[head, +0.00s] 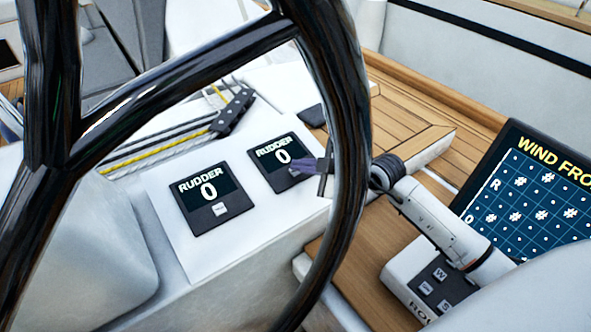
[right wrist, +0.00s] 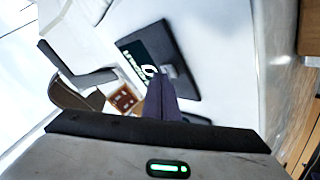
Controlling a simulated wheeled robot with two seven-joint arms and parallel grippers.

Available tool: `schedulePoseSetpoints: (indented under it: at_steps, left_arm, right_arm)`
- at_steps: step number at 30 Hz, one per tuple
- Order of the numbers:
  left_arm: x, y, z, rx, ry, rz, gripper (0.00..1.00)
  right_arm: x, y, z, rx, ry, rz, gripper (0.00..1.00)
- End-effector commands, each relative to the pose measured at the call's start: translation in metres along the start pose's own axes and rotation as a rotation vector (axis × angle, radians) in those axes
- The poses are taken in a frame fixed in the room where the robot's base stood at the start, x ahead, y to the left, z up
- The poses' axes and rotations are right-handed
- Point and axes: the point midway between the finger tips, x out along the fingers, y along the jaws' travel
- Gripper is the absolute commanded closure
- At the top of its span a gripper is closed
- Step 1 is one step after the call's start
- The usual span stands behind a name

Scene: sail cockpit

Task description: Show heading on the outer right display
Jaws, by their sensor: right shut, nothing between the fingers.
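Two dark square displays sit side by side on the white cockpit panel. The right display (head: 268,163) reads RUDDER 0, and so does the left display (head: 205,207), which has a pale button below its digit. My right gripper (head: 302,165) is shut and empty, its tips over the lower right part of the right display, hiding the place of its button. In the right wrist view the same display (right wrist: 150,43) appears turned, with the dark shut fingers (right wrist: 163,90) at its lower edge. I cannot tell whether they touch it. My left gripper is not in view.
A large black steering wheel (head: 350,130) stands in front of the panel, its rim passing close to my right gripper. A screen reading WIND FRO (head: 540,190) and a keypad (head: 433,285) are at the right. Ropes with a clutch (head: 233,110) lie behind the displays.

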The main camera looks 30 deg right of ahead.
Motion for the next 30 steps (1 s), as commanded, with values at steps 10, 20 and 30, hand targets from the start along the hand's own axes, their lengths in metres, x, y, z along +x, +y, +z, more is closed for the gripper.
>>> schedulePoseSetpoints:
  at_steps: [10, 20, 30]
  left_arm:
    - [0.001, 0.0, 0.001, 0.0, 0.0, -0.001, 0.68]
    - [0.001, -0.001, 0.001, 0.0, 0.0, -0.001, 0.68]
    - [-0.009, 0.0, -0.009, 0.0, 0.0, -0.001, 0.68]
  right_arm:
    - [0.003, -0.002, 0.002, 0.0, 0.0, 0.0, 1.0]
    - [0.004, -0.003, 0.003, -0.001, -0.001, -0.001, 1.0]
    - [-0.003, 0.002, -0.003, 0.001, -0.001, -0.003, 1.0]
